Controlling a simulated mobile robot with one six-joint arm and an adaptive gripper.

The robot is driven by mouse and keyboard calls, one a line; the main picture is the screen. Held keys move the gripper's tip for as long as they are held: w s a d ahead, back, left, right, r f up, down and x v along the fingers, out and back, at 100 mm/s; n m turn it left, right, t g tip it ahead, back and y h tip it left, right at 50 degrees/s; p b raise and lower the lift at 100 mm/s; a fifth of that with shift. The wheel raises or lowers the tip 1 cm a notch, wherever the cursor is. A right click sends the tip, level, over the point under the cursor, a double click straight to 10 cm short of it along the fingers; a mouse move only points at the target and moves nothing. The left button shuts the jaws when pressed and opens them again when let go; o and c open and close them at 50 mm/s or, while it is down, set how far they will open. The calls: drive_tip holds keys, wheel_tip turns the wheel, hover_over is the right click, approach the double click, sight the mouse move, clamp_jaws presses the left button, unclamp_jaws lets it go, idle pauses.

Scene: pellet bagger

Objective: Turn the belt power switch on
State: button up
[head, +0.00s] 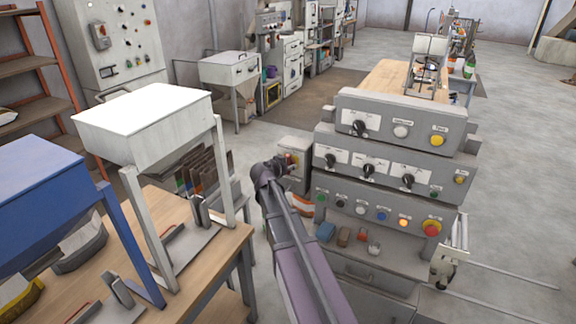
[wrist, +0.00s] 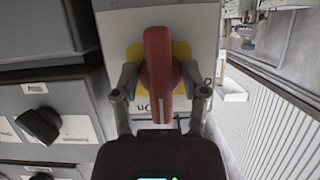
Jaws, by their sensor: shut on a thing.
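The belt power switch is a red lever handle (wrist: 158,75) on a yellow plate (wrist: 183,52), fixed to the face of a small grey box (wrist: 120,25). The box (head: 292,150) also shows in the head view, at the left side of the control console. The handle stands lengthwise in the wrist view, with a partly hidden, upside-down label below it. My gripper (wrist: 161,92) is shut on the handle, one finger on each side. In the head view my gripper (head: 283,167) is at the box front, and my arm hides part of that area.
The stepped console (head: 385,165) with black knobs, coloured buttons and a red stop button (head: 432,228) stands right of the box. A wooden table (head: 210,262) with a white hopper (head: 145,115) and a blue hopper (head: 45,185) is at left. Floor is open at far right.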

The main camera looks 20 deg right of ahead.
drive_tip(key=o, duration=0.8)
drive_tip(key=shift+c, duration=0.2)
drive_tip(key=s+a+f+n+g+y, duration=0.2)
drive_tip(key=s+a+f+n+y, duration=0.1)
drive_tip(key=s+a, duration=0.4)
drive_tip(key=s+a+f+n+g+y, duration=0.3)
drive_tip(key=s+a+f+n+y, duration=0.1)
drive_tip(key=s+a, duration=0.4)
drive_tip(key=s+a+f+n+g+y, duration=0.3)
drive_tip(key=s+a, duration=0.5)
drive_tip(key=s, duration=0.3)
drive_tip(key=shift+f+n+y, duration=0.3)
drive_tip(key=shift+f, duration=0.45)
